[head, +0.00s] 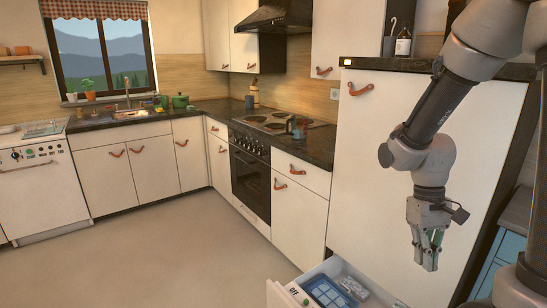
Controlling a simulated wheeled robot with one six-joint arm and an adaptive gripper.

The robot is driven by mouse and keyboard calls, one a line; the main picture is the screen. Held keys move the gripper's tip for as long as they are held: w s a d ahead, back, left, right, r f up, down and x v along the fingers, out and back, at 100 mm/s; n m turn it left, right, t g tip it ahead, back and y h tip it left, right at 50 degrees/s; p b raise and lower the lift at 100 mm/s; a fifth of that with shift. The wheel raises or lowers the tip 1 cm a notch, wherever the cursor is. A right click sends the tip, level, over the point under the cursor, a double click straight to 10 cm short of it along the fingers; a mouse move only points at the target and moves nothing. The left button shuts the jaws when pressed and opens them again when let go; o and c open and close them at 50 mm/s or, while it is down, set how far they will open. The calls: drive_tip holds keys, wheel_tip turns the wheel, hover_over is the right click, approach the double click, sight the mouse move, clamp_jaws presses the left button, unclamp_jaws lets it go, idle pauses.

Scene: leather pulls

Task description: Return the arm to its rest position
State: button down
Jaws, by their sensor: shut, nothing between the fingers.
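My arm reaches in from the upper right of the head view. My gripper (428,262) hangs pointing down, in front of the tall white cabinet door (400,125). Its fingers are together and hold nothing. It is in the air to the right of an open drawer (285,296) at the bottom of the view and looks higher than the drawer. The drawer holds a blue tray-like item (328,292) and a pale item (354,288) beside it.
A black oven (250,183) with a hob (275,123) stands left of the tall cabinet. Counters with leather-pull doors run along the back to a white dishwasher (40,190). The floor (150,260) at left is clear. A blue cabinet (508,255) stands at lower right.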

drive_tip(key=s+d+r+t, duration=0.1)
drive_tip(key=s+r+t, duration=0.2)
drive_tip(key=r, duration=0.6)
drive_tip(key=s+r+m+t, duration=0.1)
drive_tip(key=s+r+t, duration=0.3)
drive_tip(key=r, duration=0.4)
drive_tip(key=shift+d+r+y, duration=0.3)
drive_tip(key=shift+d+r, duration=0.1)
drive_tip(key=shift+s, duration=0.1)
idle(0.6)
